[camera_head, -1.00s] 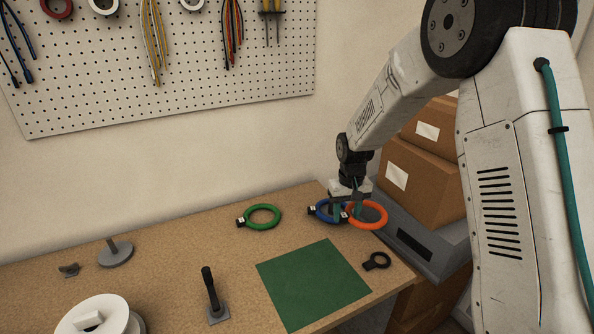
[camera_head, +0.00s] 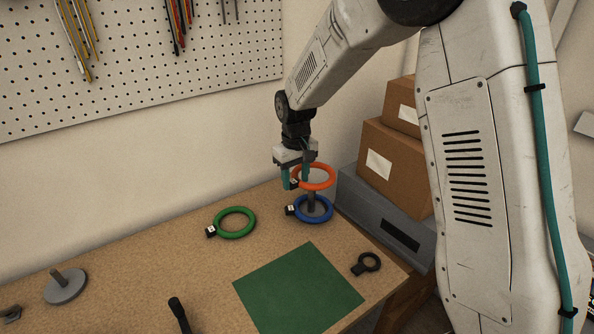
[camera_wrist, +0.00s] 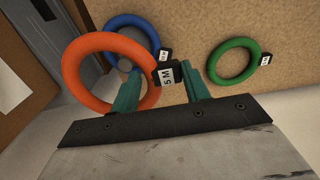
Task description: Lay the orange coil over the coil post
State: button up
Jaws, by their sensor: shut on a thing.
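The orange coil (camera_head: 332,178) hangs in my gripper (camera_head: 297,179), held by its black tag (camera_wrist: 166,75) marked 5 M. In the wrist view the orange ring (camera_wrist: 75,75) reaches out left of the teal fingers. The grey coil post (camera_head: 311,200) stands inside the blue coil (camera_head: 327,218), which lies low around it. The orange ring is above the blue coil, apart from it. In the wrist view the post (camera_wrist: 125,65) shows through the orange ring's opening, toward its right side. I cannot tell whether the post's top is inside the orange ring.
A green coil (camera_head: 236,236) lies left on the bench. A green mat (camera_head: 298,288) and a small black ring-ended item (camera_head: 369,263) lie in front. Cardboard boxes (camera_head: 394,165) on a grey case (camera_head: 365,215) stand right. Another grey post on a disc (camera_head: 65,287) stands far left.

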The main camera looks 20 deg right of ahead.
jog(key=shift+f, duration=2.9)
jog(key=shift+f, duration=0.25)
jog(key=shift+f, duration=1.75)
jog(key=shift+f, duration=0.1)
jog(key=o, duration=1.3)
jog(key=shift+d, duration=0.15)
